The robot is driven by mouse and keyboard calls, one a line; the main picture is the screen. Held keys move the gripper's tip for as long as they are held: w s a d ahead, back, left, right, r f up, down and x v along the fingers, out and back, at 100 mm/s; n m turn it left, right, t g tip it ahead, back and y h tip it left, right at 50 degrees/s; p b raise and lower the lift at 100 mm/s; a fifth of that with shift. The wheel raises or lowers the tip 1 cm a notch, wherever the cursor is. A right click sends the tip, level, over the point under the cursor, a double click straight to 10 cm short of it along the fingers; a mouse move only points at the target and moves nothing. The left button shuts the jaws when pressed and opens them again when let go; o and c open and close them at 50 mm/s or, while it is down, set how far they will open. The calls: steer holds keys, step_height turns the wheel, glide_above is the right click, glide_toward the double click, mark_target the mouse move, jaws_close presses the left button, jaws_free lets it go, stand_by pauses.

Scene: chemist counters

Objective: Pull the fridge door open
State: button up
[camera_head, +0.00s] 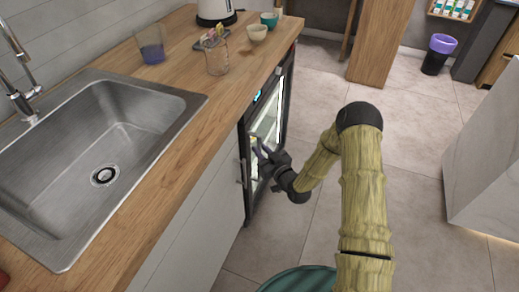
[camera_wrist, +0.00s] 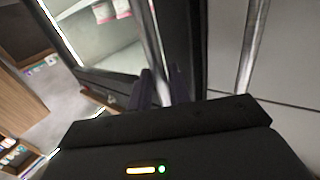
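The fridge (camera_head: 265,118) is a black-framed unit with a glass door and lit inside, set under the wooden counter in the head view. Its door looks closed or nearly so. The pale door glass also shows in the wrist view (camera_wrist: 110,42). My gripper (camera_head: 260,152) is at the near edge of the fridge front. In the wrist view, the dark fingers of my gripper (camera_wrist: 164,88) stand close together on either side of the upright silver door handle (camera_wrist: 151,40). They look shut on it, though the contact is partly hidden.
The white cabinet beside the fridge has its own silver handle (camera_wrist: 247,50), close to my gripper. The wooden counter (camera_head: 185,85) overhangs above, with a glass jar (camera_head: 217,58) on it. A pale block (camera_head: 488,160) stands at the right. The tiled floor between is clear.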

steer(key=shift+w+a, duration=0.35)
steer(key=shift+w, duration=0.1)
steer(key=shift+c, duration=0.5)
jaws_close()
steer(key=shift+d, duration=0.2)
